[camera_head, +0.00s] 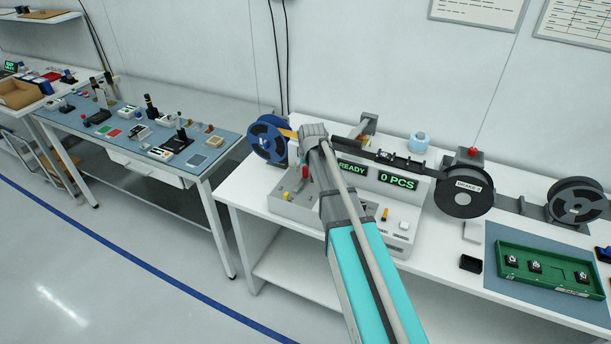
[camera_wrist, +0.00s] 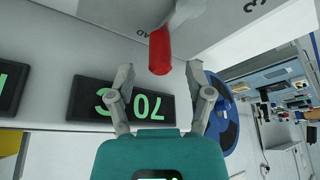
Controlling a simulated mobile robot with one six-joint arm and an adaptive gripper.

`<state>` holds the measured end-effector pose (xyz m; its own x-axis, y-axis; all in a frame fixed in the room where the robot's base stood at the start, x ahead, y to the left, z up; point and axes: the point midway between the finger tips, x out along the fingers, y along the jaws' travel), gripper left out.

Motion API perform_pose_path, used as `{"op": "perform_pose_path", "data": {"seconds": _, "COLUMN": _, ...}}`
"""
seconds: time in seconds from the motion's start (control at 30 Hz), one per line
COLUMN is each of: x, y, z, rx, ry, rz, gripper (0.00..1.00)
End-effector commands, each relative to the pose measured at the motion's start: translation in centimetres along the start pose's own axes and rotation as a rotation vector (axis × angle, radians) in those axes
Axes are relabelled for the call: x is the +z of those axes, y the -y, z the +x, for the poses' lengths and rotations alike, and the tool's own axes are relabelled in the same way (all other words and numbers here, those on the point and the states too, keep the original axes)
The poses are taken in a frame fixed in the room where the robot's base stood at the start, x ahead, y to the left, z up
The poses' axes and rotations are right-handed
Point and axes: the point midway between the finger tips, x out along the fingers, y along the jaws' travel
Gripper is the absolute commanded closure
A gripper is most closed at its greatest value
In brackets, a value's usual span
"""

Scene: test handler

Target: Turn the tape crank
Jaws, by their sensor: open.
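A red handle (camera_wrist: 160,52), which looks like the crank's grip, stands on a grey fitting against the pale machine in the wrist view. My gripper (camera_wrist: 160,67) is open, with one fingertip on each side of the handle's near end; I cannot tell whether they touch it. In the head view my arm covers the gripper and part of the tape machine (camera_head: 295,207). A small red part (camera_head: 305,172) shows left of my arm there; I cannot tell if it is the same handle. A blue tape reel (camera_head: 268,150) is at the machine's left end.
Green-lettered displays (camera_head: 398,180) face front. A black reel with a brake label (camera_head: 466,204) and another dark reel (camera_head: 578,186) are to the right. A green tray (camera_head: 545,283) lies on the front right mat. A second bench (camera_head: 215,157) stands left, across a gap.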

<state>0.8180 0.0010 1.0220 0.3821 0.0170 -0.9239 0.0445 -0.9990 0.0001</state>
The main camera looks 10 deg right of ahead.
Motion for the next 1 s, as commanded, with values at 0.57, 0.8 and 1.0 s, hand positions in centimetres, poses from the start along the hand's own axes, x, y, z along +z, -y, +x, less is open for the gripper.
{"op": "perform_pose_path", "data": {"seconds": 0.57, "x": 0.0, "y": 0.1, "z": 3.0, "rx": 0.000, "ry": 0.000, "rz": -0.001, "gripper": 0.34}}
{"op": "perform_pose_path", "data": {"seconds": 0.8, "x": 0.0, "y": 0.1, "z": 3.0, "rx": 0.000, "ry": 0.000, "rz": -0.001, "gripper": 0.34}}
{"op": "perform_pose_path", "data": {"seconds": 1.0, "x": 0.0, "y": 0.1, "z": 3.0, "rx": 0.000, "ry": 0.000, "rz": -0.001, "gripper": 0.60}}
